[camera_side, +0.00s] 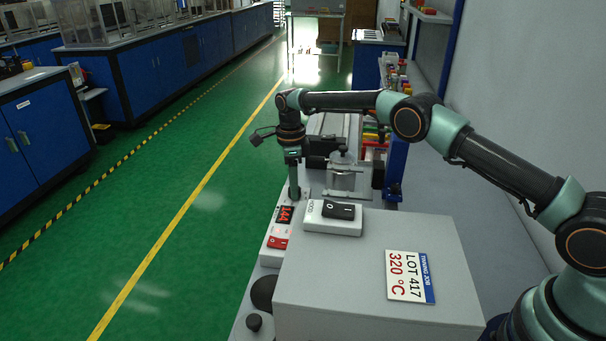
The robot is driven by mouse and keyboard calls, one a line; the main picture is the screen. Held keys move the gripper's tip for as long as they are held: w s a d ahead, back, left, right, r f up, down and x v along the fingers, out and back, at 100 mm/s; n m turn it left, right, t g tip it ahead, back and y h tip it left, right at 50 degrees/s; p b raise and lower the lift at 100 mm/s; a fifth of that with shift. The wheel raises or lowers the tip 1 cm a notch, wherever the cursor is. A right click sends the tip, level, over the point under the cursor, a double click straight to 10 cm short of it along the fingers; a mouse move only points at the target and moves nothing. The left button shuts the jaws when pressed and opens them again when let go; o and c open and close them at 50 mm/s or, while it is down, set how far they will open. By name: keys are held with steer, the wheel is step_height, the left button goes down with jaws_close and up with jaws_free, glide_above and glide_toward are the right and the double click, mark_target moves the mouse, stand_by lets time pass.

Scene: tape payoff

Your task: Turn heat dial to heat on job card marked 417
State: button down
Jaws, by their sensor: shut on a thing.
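The job card (405,277) lies on top of the grey box and reads "TINNING JOB", "LOT 417", "320 °C". A light-coloured control unit (273,258) stands left of the grey box. It has a small red lit display (285,215), whose digits look like 144 but are too small to be sure, and a red switch (278,242). My gripper (294,192) points straight down at the unit's far end, just beyond the display. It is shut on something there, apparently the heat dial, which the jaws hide. I cannot see the dial's mark.
A white box with a black rocker switch (338,209) sits at the far edge of the grey box (375,320), close right of my gripper. Dark round knobs (254,322) are at the near left. A clear-topped fixture (345,175) stands behind. Open green floor lies left.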

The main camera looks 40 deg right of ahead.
steer(key=shift+c, duration=2.3)
jaws_free()
steer(key=shift+d, duration=0.25)
steer(key=shift+a, duration=0.1)
steer(key=shift+r, duration=0.1)
steer(key=shift+r, duration=0.3)
steer(key=shift+w+r, duration=0.15)
steer(key=shift+r, duration=3.2)
